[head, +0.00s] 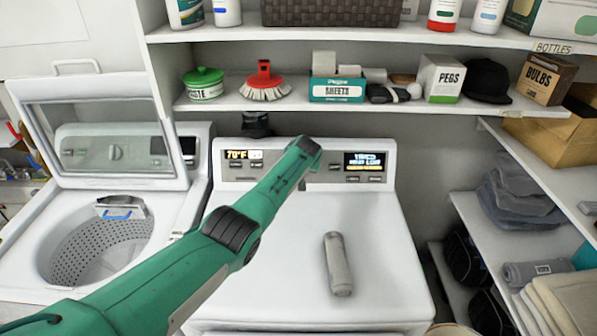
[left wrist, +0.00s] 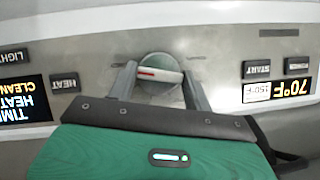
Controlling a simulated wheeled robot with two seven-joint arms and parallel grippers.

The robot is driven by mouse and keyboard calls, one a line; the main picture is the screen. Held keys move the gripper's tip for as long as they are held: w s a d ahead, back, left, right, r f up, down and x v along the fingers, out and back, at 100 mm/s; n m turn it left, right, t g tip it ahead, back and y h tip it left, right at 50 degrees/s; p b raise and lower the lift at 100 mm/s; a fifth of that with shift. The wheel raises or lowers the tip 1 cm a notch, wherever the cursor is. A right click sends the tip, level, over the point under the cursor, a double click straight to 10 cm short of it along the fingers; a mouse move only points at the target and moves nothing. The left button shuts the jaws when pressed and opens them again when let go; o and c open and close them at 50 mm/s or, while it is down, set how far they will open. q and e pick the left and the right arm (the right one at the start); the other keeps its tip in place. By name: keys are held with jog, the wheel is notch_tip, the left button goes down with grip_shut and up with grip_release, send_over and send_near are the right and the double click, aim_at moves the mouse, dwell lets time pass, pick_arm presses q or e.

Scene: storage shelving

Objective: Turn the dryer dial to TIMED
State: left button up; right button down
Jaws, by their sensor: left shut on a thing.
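The white dryer (head: 385,240) stands in the middle of the head view, with its control panel along the back. My left gripper (head: 306,150) reaches across its top to that panel and hides the dial there. In the left wrist view, which is upside down, the dial (left wrist: 158,70) is round and grey-green with a pale grip bar and a red mark at the bar's left end. The left gripper's fingers (left wrist: 160,78) sit on either side of it, shut on it. The dark display (head: 366,161) appears to read TIMED on its top line. My right gripper is out of view.
A grey cylinder (head: 338,263) lies on the dryer top. An open washer (head: 60,235) stands to the left. A shelf (head: 225,103) with boxes and a red brush (head: 264,82) hangs above the panel. Heat (left wrist: 64,83) and start (left wrist: 257,69) buttons flank the dial.

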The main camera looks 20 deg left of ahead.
pick_arm(q)
jog(key=shift+s+f+m+y+b, duration=0.1)
jog(key=shift+f+m+y+b, duration=0.3)
jog(key=shift+m, duration=0.2)
jog(key=shift+r, duration=0.1)
jog(key=o, duration=0.9)
jog(key=shift+o, duration=0.2)
jog(key=shift+r, duration=0.15)
jog(key=shift+d+r, duration=0.1)
jog(key=shift+r, duration=0.1)
jog(key=b+v, duration=0.2)
jog(key=v, duration=1.1)
jog(key=shift+s+d, duration=0.15)
jog(key=shift+s, duration=0.05)
